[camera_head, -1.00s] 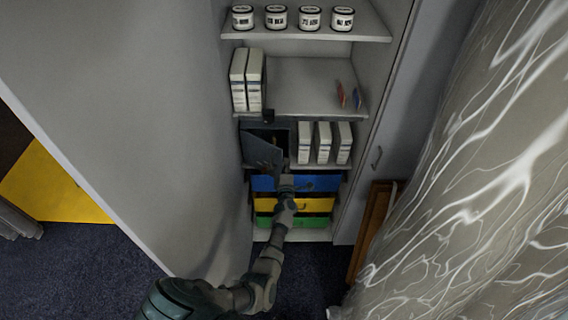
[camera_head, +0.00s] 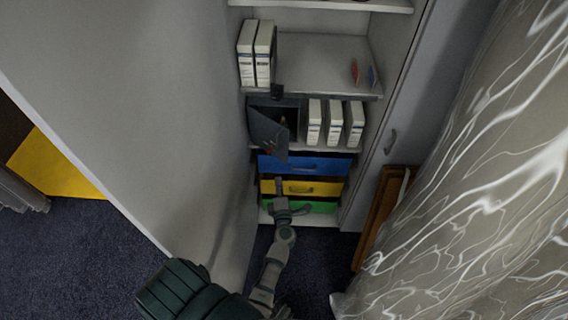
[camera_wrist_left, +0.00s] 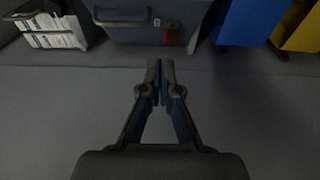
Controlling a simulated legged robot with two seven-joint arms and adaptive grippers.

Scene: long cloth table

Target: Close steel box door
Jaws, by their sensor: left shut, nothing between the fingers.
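The steel box (camera_head: 289,104) is dark grey and stands on a cabinet shelf, left of some white binders. Its door (camera_head: 267,132) stands open, swung out to the left and forward past the shelf edge. My left gripper (camera_head: 278,184) is below the door, in front of the yellow drawer, apart from the door. In the left wrist view its fingers (camera_wrist_left: 160,66) are together with nothing between them. A dark grey panel with a handle (camera_wrist_left: 124,19), seemingly part of the box, lies beyond the fingertips. My right gripper is not in view.
White binders (camera_head: 334,123) stand beside the box. Blue (camera_head: 303,166), yellow (camera_head: 318,188) and green (camera_head: 318,207) drawers are below. A large grey panel (camera_head: 150,120) bounds the left side. A marbled surface (camera_head: 470,200) fills the right.

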